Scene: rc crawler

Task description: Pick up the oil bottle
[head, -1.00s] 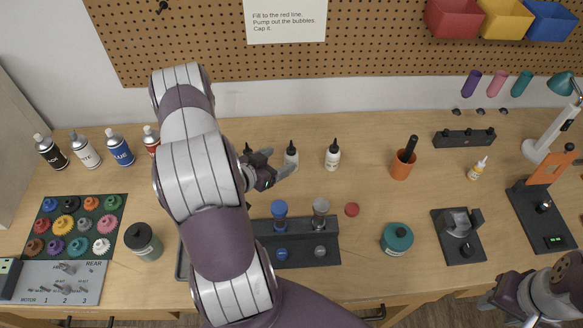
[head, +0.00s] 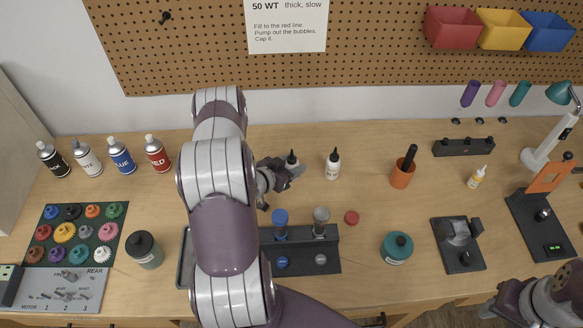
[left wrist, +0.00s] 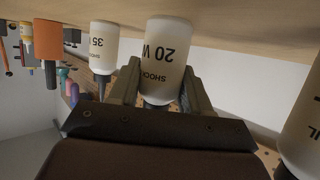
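In the head view this bottle (head: 292,158) is partly covered by my left gripper (head: 286,178). The fingers look open around it; I see no clear grip. A bottle marked "35" (left wrist: 103,45) stands beside it, also in the head view (head: 333,163). Another bottle (left wrist: 303,130) is cut off at the wrist view's right edge. My right gripper (head: 515,303) is at bottom right, its fingers unclear.
Spray cans (head: 121,155) stand at the back left. A black stand (head: 325,262) with shocks is in front of my left gripper. An orange cup (head: 401,173), a teal jar (head: 397,247) and a red cap (head: 351,217) are to the right. A sign (head: 287,25) reads "50 WT".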

